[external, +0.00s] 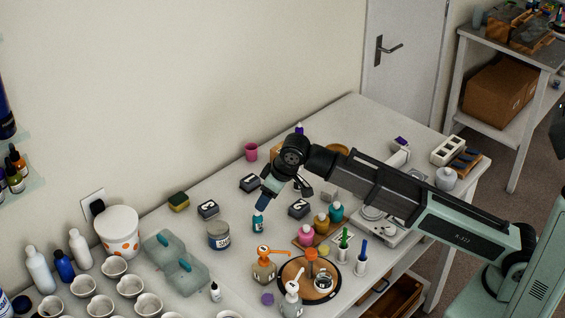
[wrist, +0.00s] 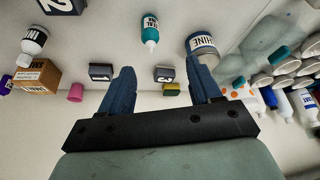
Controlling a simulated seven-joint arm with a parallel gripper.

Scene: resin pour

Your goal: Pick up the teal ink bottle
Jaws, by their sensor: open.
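The teal ink bottle (external: 258,224) stands upright on the white table, just below my gripper (external: 264,203) in the external view. The wrist view shows its teal body, white cap and "TEAL INK" label (wrist: 150,32). My gripper (wrist: 162,78) has its two blue fingers spread with nothing between them. In the wrist view the bottle lies beyond the fingertips, roughly in line with the gap. In the external view the fingers point down and appear just above the bottle; exact clearance cannot be told.
A tin labelled "SHINE" (external: 219,238) stands left of the bottle, with black numbered blocks (external: 208,209) around. Pump bottles (external: 264,266) stand in front. A pink cup (external: 251,152) is behind.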

